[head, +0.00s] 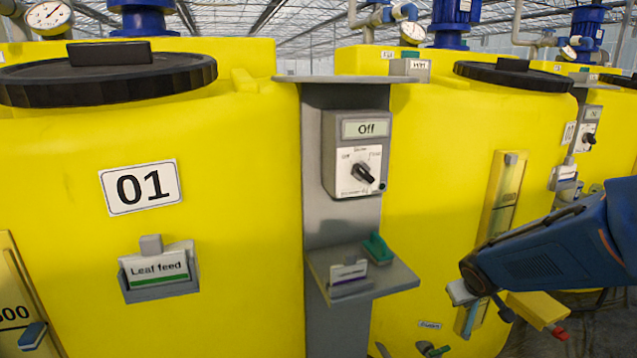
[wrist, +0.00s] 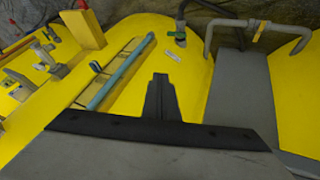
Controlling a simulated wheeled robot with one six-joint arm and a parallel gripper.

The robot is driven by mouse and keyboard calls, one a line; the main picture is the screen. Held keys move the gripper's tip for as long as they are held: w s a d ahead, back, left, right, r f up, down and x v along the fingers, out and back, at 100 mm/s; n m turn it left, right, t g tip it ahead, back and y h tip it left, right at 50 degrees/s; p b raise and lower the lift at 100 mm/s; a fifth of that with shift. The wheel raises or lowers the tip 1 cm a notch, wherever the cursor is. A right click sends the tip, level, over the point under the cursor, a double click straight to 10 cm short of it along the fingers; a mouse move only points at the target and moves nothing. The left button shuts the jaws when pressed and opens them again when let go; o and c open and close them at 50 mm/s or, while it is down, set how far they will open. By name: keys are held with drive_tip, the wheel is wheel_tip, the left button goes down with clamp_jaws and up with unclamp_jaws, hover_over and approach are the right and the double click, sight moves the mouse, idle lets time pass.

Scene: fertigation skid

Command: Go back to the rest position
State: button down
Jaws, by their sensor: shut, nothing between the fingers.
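My gripper (wrist: 160,82) shows dark in the wrist view, its fingers together with nothing between them. It points over a yellow tank (wrist: 190,75) with a teal level tube (wrist: 120,72), apart from them as far as I can tell. In the head view my blue arm reaches in from the right, in front of the right-hand yellow tank (head: 435,160).
A grey post carries a switch box (head: 357,155) reading "Off". Its shelf (head: 395,280) holds a tag and a green piece. Tank 01 (head: 60,200), left, bears a "Leaf feed" card (head: 160,270).

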drive_tip(key=s+a+r+y, duration=0.1)
drive_tip(key=s+a+r, duration=0.2)
drive_tip(key=s, duration=0.5)
drive_tip(key=s+a+r+m+g+y, duration=0.1)
drive_tip(key=s+a+r, duration=0.2)
drive_tip(key=s, duration=0.6)
drive_tip(key=s+a+r+y, duration=0.1)
drive_tip(key=s+a, duration=0.3)
drive_tip(key=s, duration=0.5)
drive_tip(key=shift+a+r+m, duration=0.2)
drive_tip(key=shift+r+m, duration=0.1)
drive_tip(key=shift+r, duration=0.6)
